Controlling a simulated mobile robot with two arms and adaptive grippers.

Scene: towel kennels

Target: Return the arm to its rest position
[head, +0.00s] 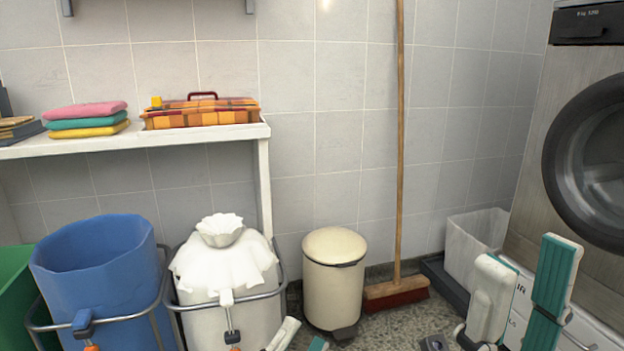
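My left gripper (302,339) shows only at the bottom edge, in front of the white bin and the cream pedal bin. A white finger and a teal-padded finger show with a gap between them, and nothing is seen held there; the rest is cut off. My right gripper (521,284) is at the lower right, in front of the washing machine side. Its white finger and teal-padded finger stand well apart, with nothing between them. The rest of both arms is out of view.
A blue bin (105,275), a white bin (225,310) topped with white cloth and a green bin (15,290) stand left. A cream pedal bin (333,285) and a broom (399,150) stand centre. A shelf (215,135) holds folded towels (88,121) and an orange case (200,115).

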